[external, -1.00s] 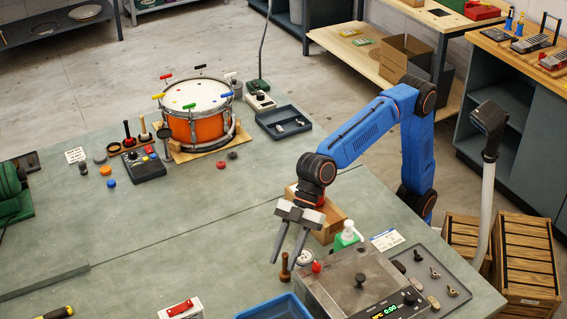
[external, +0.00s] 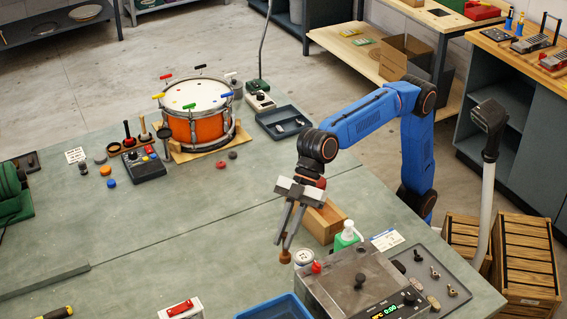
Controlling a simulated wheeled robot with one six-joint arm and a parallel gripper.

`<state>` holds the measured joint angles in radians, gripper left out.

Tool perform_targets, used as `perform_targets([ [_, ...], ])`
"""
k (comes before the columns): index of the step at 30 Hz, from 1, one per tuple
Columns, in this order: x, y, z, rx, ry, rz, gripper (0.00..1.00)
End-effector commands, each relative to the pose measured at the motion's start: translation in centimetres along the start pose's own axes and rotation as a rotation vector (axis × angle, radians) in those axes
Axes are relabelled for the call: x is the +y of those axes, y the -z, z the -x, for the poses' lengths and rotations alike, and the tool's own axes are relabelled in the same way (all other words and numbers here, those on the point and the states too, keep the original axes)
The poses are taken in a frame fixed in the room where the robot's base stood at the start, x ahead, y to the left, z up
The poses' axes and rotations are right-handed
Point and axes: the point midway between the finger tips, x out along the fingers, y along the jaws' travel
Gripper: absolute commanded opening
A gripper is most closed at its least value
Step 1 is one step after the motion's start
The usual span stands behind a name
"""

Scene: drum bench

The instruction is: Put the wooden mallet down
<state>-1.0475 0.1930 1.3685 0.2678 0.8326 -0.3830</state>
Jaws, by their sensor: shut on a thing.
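The wooden mallet (external: 286,257) is brown, and only its lower end shows clearly, below my fingertips. The rest of it is hidden by the fingers. My gripper (external: 287,241) points down over the front right of the bench, with its fingers close together and shut on the mallet. The mallet looks roughly upright and seems to be a little above the bench top, though the gap is hard to judge.
A white dial (external: 304,257) and a metal machine (external: 335,285) stand close on the right. A blue tray (external: 262,308) lies in front. The bench (external: 190,240) left of my gripper is clear; an orange drum (external: 205,128) stands farther back.

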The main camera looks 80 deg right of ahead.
Motion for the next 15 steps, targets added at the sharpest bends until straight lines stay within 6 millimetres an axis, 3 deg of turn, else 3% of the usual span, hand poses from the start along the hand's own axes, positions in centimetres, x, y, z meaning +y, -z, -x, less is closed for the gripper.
perform_targets([
  [5, 0.9, 1.1, 1.1, -0.002, -0.018, -0.016, 0.00],
  [15, 10.4, 0.9, 1.9, -0.007, -0.203, -0.209, 0.00],
])
